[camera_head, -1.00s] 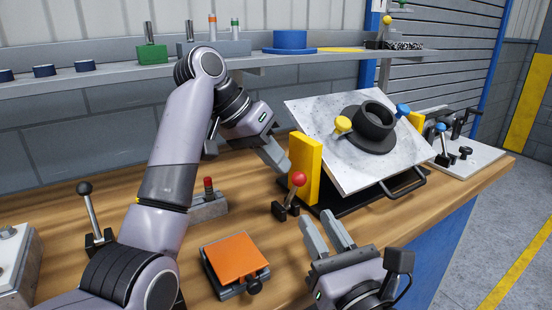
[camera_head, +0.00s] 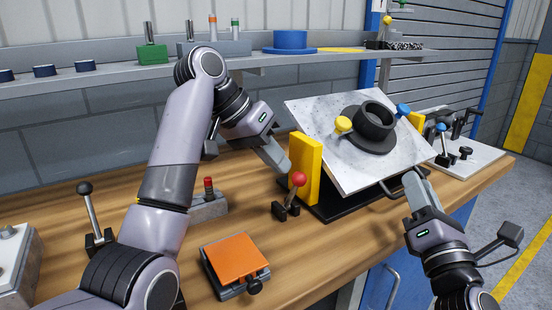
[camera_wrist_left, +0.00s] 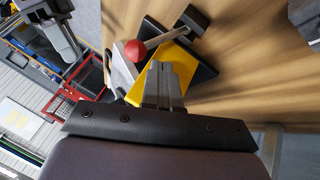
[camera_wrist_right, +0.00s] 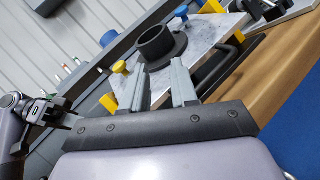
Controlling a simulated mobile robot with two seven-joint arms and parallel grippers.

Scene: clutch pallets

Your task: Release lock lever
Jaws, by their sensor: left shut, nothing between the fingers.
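The lever with a red ball knob (camera_head: 298,180) stands on a small dark base on the bench, tilted, in front of a yellow block (camera_head: 305,165). Its red knob (camera_wrist_left: 135,50) also shows in the left wrist view. My left gripper (camera_head: 280,162) is shut and empty, just left of the yellow block and near the knob; I cannot tell whether it touches either. My right gripper (camera_head: 413,182) is at the bench's front edge beside the tilted marble-look plate (camera_head: 325,122). In the right wrist view its fingers (camera_wrist_right: 162,85) are apart and empty.
The plate bears a black flanged ring (camera_head: 375,122) with yellow and blue knobs. An orange-topped block (camera_head: 235,258) and a black-knobbed lever (camera_head: 92,210) stand on the wooden bench (camera_head: 300,262). A shelf (camera_head: 100,72) runs behind. The front middle of the bench is clear.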

